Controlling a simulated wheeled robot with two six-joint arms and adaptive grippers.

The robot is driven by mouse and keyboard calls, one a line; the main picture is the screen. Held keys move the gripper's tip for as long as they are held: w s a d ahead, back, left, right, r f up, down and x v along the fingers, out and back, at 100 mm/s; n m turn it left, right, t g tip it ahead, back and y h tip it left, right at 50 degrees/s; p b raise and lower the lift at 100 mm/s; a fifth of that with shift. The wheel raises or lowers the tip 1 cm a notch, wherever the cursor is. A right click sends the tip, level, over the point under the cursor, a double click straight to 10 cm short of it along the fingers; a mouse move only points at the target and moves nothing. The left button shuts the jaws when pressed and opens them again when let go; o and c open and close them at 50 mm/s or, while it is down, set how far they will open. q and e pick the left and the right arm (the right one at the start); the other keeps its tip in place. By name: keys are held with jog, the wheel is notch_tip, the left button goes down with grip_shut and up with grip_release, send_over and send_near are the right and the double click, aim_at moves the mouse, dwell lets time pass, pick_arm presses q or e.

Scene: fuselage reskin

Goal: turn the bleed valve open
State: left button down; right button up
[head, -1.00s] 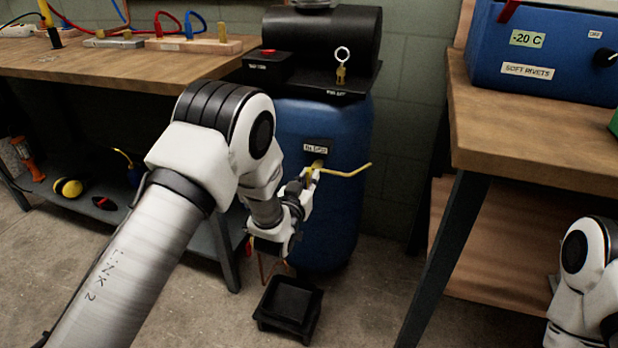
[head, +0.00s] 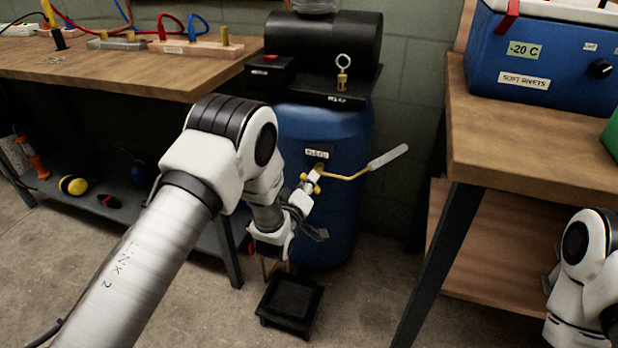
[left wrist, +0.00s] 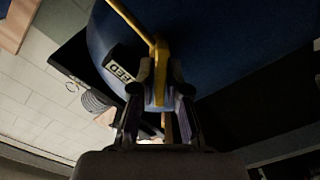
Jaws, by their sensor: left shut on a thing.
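The bleed valve's yellow handle (head: 310,187) is on the front of the blue tank (head: 345,215), just below a small label (head: 318,153). My left gripper (head: 308,190) is shut on the yellow handle. In the left wrist view the yellow handle (left wrist: 159,75) sits between my two fingers (left wrist: 160,88). A thin yellow pipe (head: 345,177) runs from the valve to the right. A pale, elongated shape (head: 388,157) shows at the pipe's tip; I cannot tell what it is. My right arm is partly in view at lower right, its gripper out of frame.
A black tray (head: 292,303) stands on the floor below the tank. A wooden bench (head: 130,70) is at left and another (head: 540,145) at right, carrying a blue cooler box (head: 540,60). A brass padlock-like piece (head: 342,80) is on the tank's black shelf.

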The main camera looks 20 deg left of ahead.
pick_arm(q)
jog(key=n+p, duration=0.1)
jog(key=n, duration=0.3)
jog(key=shift+n+p, duration=0.3)
jog(key=shift+a+f+n+p, duration=0.15)
jog(key=shift+n+p, duration=0.15)
jog(key=shift+n, duration=0.65)
jog(key=shift+d+f+n+p, duration=0.1)
jog(key=shift+n+p, duration=0.15)
jog(key=shift+n, duration=0.7)
jog(key=c, duration=1.2)
grip_release()
jog(key=shift+c, duration=0.2)
jog(key=shift+s, duration=0.15)
jog(key=s, duration=1.1)
jog(key=shift+s+a, duration=0.25)
jog(key=shift+s, duration=0.15)
